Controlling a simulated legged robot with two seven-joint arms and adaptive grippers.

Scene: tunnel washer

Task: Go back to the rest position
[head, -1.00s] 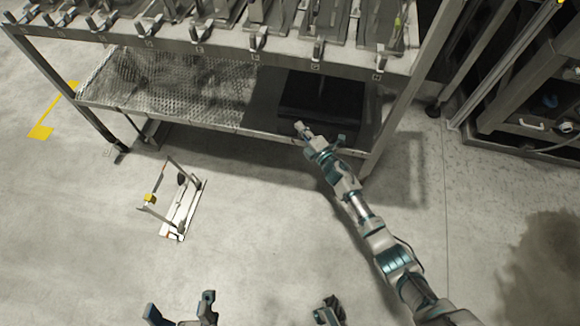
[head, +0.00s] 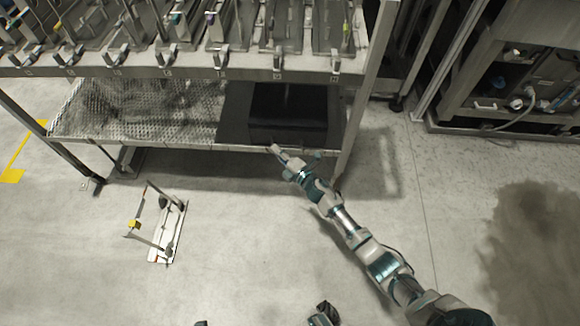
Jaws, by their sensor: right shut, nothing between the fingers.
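My right arm comes in from the lower right and is stretched out. My right gripper (head: 276,149) is shut and empty, at the front edge of the lower shelf (head: 150,105). It appears just in front of a black box (head: 290,120) on that shelf; I cannot tell whether it touches the shelf edge. My left gripper is not in view.
The metal rack's upper level (head: 180,65) holds a row of clamped fixtures. A white frame-like device (head: 165,230) lies on the floor at left. A machine (head: 520,90) stands at the right. The floor (head: 240,270) between is mostly clear.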

